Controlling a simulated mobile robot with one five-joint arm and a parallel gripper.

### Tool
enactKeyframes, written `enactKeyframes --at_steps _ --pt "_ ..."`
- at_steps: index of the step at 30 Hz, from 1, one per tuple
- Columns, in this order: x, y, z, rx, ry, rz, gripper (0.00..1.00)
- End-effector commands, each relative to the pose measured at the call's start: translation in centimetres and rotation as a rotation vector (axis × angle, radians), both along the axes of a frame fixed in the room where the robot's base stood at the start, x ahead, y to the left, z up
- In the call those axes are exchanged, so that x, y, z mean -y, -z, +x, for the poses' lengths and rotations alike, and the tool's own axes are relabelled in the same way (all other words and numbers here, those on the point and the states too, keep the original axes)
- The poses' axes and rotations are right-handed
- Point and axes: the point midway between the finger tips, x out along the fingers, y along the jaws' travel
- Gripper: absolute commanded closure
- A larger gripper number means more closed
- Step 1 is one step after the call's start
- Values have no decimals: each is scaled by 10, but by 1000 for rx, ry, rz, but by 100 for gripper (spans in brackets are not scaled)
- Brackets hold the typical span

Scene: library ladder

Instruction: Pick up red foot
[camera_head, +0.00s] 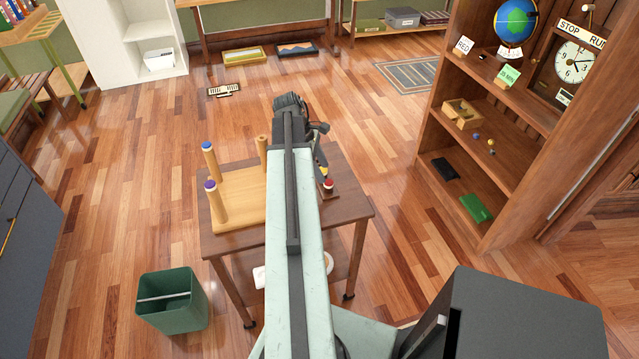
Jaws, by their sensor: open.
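An upturned light-wood stool (240,192) lies on the table left of my arm. My arm hides part of the stool and table.
A green bin (172,302) stands on the floor left of the table. A wooden shelf unit (500,120) with a globe (516,22) and clock (574,62) stands at right. White items (260,277) lie on the table's lower shelf. The floor behind the table is mostly clear.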

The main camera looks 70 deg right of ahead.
Motion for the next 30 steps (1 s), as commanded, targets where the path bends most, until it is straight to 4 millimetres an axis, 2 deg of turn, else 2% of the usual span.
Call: enactKeyframes --at_steps 4,11,19,27,30 --pt "2 22 -5 0 -1 -1 45" --pt "4 29 -8 0 -4 -1 45" --pt "13 71 -22 0 -2 0 45" --pt "14 70 -25 0 -4 0 45" --pt "14 70 -25 0 -4 0 73"
